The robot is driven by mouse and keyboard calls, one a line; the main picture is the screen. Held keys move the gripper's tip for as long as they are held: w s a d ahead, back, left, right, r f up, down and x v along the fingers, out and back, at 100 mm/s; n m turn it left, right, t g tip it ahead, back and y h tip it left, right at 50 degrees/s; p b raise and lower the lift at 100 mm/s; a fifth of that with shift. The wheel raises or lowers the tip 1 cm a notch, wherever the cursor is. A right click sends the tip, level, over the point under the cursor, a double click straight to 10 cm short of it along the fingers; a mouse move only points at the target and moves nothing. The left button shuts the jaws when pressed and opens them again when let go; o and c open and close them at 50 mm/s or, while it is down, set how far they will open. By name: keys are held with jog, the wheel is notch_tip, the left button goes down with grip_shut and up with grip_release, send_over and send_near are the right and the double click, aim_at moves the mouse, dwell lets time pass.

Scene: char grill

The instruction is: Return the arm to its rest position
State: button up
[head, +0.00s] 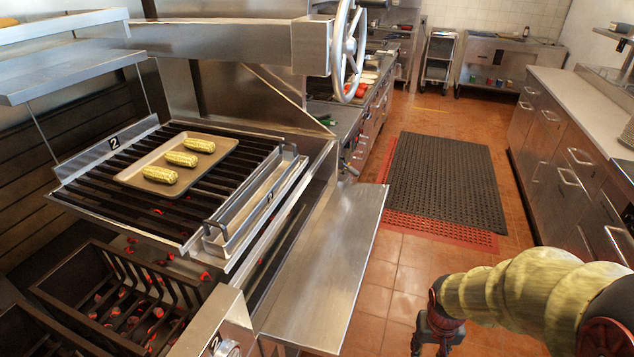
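My arm reaches in from the lower right corner in the head view, with pale yellow sleeve-like links. Its dark end, my gripper (437,330), hangs low over the tiled floor, to the right of the grill's steel side shelf (335,265) and apart from it. The fingers are small, dark and partly cut off by the bottom edge, so I cannot tell whether they are open or shut. I see nothing held.
On the grill grate (240,165) a tray (150,155) bears three yellow corn cobs (180,158). Red coals (130,315) glow below. A handwheel (347,50) stands above. A black floor mat (445,180) lies in the aisle, with steel counters (555,135) to the right.

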jog(key=s+a+r+t+p, duration=0.1)
jog(key=s+a+r, duration=0.1)
jog(key=r, duration=0.7)
jog(key=s+a+r+n+t+p, duration=0.1)
jog(key=s+a+r+t, duration=0.1)
jog(key=r, duration=0.8)
jog(key=s+a+r+n+t+y+p, duration=0.1)
jog(key=s+a+r, duration=0.3)
jog(key=r, duration=0.6)
jog(key=shift+s+r+t+p, duration=0.2)
jog(key=shift+s+t+p, duration=0.2)
jog(key=shift+a, duration=0.1)
jog(key=shift+c, duration=0.5)
